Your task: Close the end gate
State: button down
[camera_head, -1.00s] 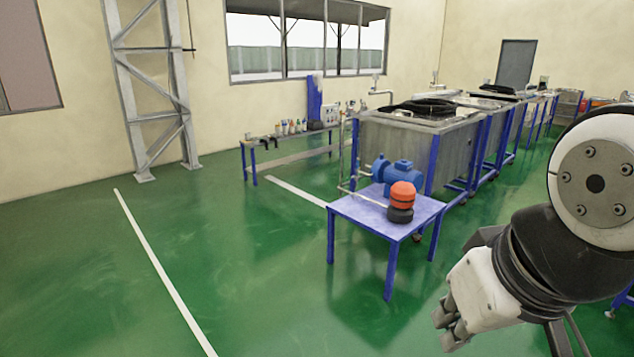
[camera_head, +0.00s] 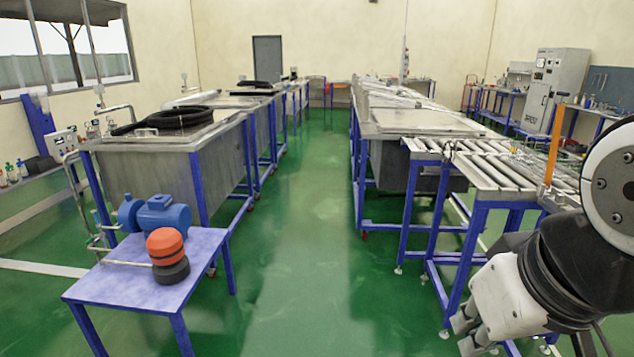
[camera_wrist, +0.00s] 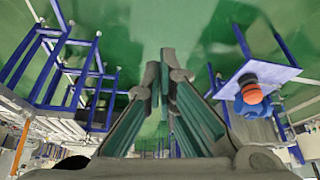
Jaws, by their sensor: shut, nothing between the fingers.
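An orange upright bar (camera_head: 556,143) stands at the near end of a roller conveyor (camera_head: 487,172) on the right in the head view. It looks like the raised end gate, but I cannot be sure. My gripper (camera_head: 472,338) is at the lower right of the head view, in front of the conveyor and well apart from the bar. In the wrist view my gripper (camera_wrist: 164,78) points over green floor, with its fingers together and nothing between them. Part of the conveyor's near end is hidden behind my arm.
A blue table (camera_head: 215,250) with a blue motor and an orange-and-black object (camera_head: 167,248) stands at the left. Grey tanks (camera_head: 160,178) on blue frames line the left side. A clear green aisle (camera_head: 305,235) runs between them and the conveyor. A grey cabinet (camera_head: 556,88) stands behind.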

aim_at(559, 118)
jog(key=i+l+z, duration=0.1)
jog(key=i, duration=0.65)
jog(key=i+l+z, duration=0.1)
jog(key=i, duration=0.7)
